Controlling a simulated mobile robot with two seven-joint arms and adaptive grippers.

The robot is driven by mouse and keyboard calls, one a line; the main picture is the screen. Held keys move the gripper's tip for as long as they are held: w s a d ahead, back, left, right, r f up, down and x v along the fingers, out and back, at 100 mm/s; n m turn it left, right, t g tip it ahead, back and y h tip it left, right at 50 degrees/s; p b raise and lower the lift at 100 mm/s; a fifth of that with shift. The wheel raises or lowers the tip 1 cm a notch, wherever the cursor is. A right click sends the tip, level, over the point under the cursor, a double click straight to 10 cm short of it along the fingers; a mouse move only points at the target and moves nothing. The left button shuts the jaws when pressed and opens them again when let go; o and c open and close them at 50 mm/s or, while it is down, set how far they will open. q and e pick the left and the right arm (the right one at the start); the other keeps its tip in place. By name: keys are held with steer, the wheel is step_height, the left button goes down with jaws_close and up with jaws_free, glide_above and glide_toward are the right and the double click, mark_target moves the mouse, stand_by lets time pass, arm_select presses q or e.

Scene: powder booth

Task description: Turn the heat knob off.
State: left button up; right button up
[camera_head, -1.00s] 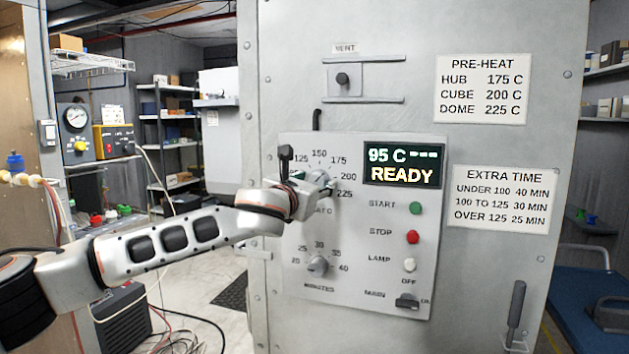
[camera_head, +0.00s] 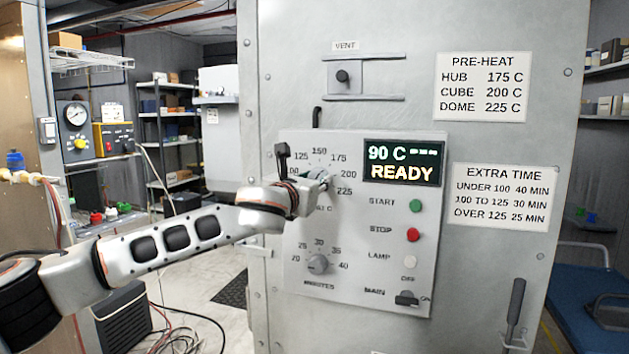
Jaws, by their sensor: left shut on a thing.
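The display (camera_head: 401,164) reads 90 C and READY. My right gripper is not in view.
Below is the minutes knob (camera_head: 318,264). To its right are the green start button (camera_head: 416,206), red stop button (camera_head: 413,235), white lamp button (camera_head: 410,262) and main switch (camera_head: 407,298). A vent slider (camera_head: 342,78) is above the panel. A door handle (camera_head: 515,312) is at lower right.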

arm_select(q)
steer(key=shift+f+n+y, duration=0.1)
steer(key=shift+n+y, duration=0.2)
steer(key=shift+n, duration=7.55)
steer(key=shift+f+n+y, duration=0.1)
steer(key=shift+n+y, duration=0.2)
steer(key=shift+n, duration=7.55)
steer(key=o, duration=1.1)
